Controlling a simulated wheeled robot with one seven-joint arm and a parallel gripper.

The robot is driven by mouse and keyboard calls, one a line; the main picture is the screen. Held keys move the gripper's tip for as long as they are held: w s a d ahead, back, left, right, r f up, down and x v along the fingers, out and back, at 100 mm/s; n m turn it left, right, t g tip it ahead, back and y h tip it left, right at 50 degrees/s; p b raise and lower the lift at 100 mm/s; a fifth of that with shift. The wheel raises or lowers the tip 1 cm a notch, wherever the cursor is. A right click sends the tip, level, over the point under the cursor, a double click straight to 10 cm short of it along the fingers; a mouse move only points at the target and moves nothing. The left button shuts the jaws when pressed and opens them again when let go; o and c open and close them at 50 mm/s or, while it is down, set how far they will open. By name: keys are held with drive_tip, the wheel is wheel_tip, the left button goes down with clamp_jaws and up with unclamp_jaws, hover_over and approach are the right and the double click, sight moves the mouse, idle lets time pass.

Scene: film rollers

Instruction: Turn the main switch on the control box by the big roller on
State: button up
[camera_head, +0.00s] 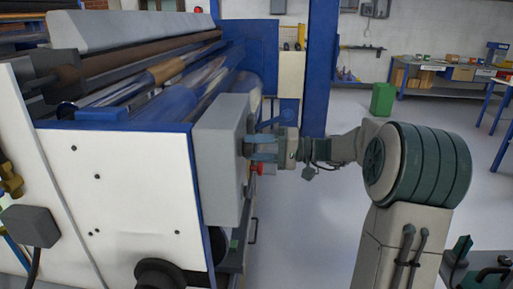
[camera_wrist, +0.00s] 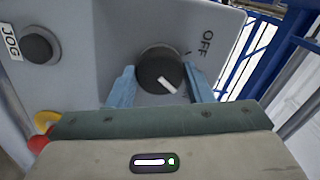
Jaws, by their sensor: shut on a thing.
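The grey control box (camera_head: 221,160) is fixed to the end of the big roller machine (camera_head: 130,195). My gripper (camera_head: 250,147) reaches its right-hand face from the right. In the wrist view the main switch (camera_wrist: 158,72) is a round black knob with a white pointer line, beside the printed word OFF (camera_wrist: 207,43). The blue fingers of my gripper (camera_wrist: 160,85) stand on either side of the knob and are shut on it. The pointer line slants toward the lower right in the wrist view. An ON label is not visible.
A black JOG button (camera_wrist: 40,45) sits left of the knob. A red emergency button (camera_head: 257,168) is just below my gripper, also at the wrist view's lower left (camera_wrist: 42,122).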

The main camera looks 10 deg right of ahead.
drive_tip(key=o, duration=1)
drive_tip(key=b+v, duration=0.2)
drive_tip(key=v, duration=1.2)
